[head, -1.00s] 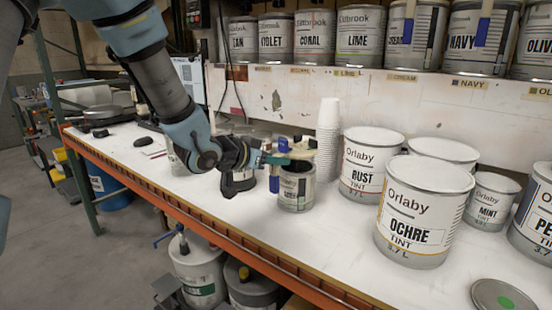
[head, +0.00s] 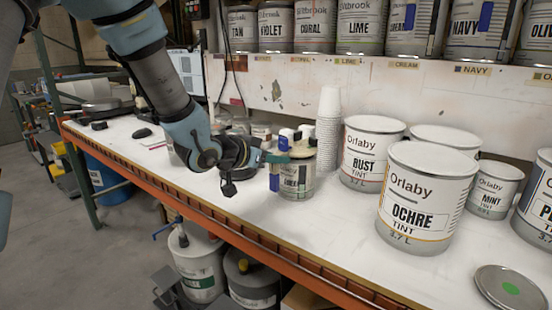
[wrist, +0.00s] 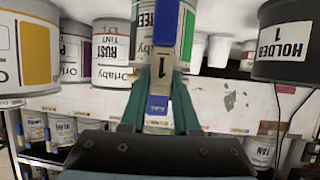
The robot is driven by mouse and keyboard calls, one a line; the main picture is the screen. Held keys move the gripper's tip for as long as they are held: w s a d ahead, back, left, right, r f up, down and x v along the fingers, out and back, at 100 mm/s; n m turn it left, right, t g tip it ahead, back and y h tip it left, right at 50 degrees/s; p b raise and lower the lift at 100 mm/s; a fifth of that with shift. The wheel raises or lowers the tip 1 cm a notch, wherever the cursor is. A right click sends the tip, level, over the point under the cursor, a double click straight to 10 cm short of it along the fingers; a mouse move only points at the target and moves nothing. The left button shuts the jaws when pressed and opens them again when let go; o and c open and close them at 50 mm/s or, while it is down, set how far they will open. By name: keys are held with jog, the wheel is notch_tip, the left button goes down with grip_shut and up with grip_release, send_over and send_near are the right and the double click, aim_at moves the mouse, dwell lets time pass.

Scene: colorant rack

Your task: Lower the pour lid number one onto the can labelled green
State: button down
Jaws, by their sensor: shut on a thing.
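My gripper (head: 274,158) is at the left side of the can labelled green (head: 297,178), which stands on the bench. In the wrist view my gripper (wrist: 161,80) has its teal fingers shut on the pour lid's pale block marked 1 (wrist: 162,68); blue parts show above and below it. In the head view the pour lid number one (head: 302,150) is at the can's top, with blue and white parts standing up. I cannot tell whether it touches the rim. The can's label and green stripe also show behind the lid in the wrist view (wrist: 192,35), partly hidden.
The rust can (head: 370,157) and a stack of white cups (head: 328,125) stand close by. The ochre can (head: 420,200) is farther right. A dark holder marked 1 (wrist: 287,45) shows in the wrist view. A loose lid (head: 510,287) lies at the front right.

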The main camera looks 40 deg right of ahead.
jog(key=shift+f+b, duration=0.5)
jog(key=shift+f, duration=0.05)
dwell(0.4)
jog(key=c, duration=0.6)
grip_release()
jog(key=shift+o, duration=0.2)
jog(key=b+v, duration=0.1)
jog(key=v, duration=0.9)
jog(key=shift+a+r, duration=0.15)
jog(key=shift+a, duration=0.25)
